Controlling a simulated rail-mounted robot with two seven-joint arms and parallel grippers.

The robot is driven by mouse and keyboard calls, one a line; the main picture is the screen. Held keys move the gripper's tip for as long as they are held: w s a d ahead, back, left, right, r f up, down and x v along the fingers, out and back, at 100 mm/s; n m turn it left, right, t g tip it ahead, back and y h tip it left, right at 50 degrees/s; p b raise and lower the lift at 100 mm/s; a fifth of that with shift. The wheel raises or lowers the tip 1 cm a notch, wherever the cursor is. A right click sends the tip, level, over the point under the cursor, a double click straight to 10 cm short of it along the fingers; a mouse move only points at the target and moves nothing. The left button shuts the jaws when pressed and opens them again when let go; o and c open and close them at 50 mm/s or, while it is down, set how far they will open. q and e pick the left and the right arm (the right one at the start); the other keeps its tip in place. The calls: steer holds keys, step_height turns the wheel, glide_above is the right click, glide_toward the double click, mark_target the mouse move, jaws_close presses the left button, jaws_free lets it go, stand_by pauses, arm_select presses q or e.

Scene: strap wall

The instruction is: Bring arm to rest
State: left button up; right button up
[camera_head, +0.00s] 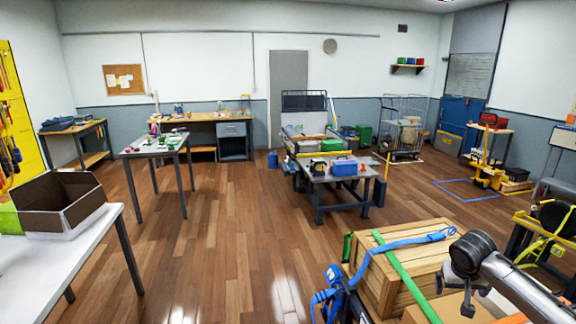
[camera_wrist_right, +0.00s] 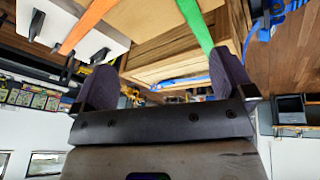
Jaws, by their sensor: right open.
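My right arm (camera_head: 510,279) comes into the head view at the lower right, beside a wooden crate. My right gripper (camera_wrist_right: 162,78) is open in the wrist view, with its two dark fingers apart and nothing seen held between them. The wooden crate (camera_head: 400,268) also shows beyond the fingers in the wrist view (camera_wrist_right: 165,55). A green strap (camera_head: 405,278) runs across the crate, and a blue strap (camera_head: 412,241) lies over its top. My left arm and gripper are not in view.
Blue strap gear (camera_head: 335,287) hangs at the crate's left side. An orange strap (camera_wrist_right: 88,22) shows near the gripper. A stand with a yellow strap (camera_head: 541,246) is at the right. A white table (camera_head: 70,247) with an open box is at the left. The middle floor is clear.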

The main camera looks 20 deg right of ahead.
steer(key=w+a+r+n+t+h, duration=0.2)
steer(key=w+a+r+n+t, duration=0.35)
steer(key=a+r+n, duration=0.45)
steer(key=s+a+f+n+t+y, duration=0.15)
steer(key=s+a+f, duration=0.25)
steer(key=a, duration=0.7)
steer(key=s+a+f+n+t+y, duration=0.1)
steer(key=s+a+f+t, duration=0.3)
steer(key=a, duration=0.6)
steer(key=s+a+f+m+g+y, duration=0.1)
steer(key=s+a+f+g, duration=0.2)
steer(key=s+f, duration=0.6)
steer(key=s+a+f+m+g+y, duration=0.1)
steer(key=s+a+f+g, duration=0.15)
steer(key=s+f, duration=0.6)
steer(key=s+a+f+m+g+y, duration=0.1)
steer(key=s+a+f+g, duration=0.25)
steer(key=s+f, duration=0.6)
step_height(320, 180, up, 32)
steer(key=s+d+p, duration=0.1)
steer(key=s+p, duration=0.1)
steer(key=p, duration=2.7)
steer(key=shift+r+p, duration=0.15)
steer(key=shift+p, duration=0.25)
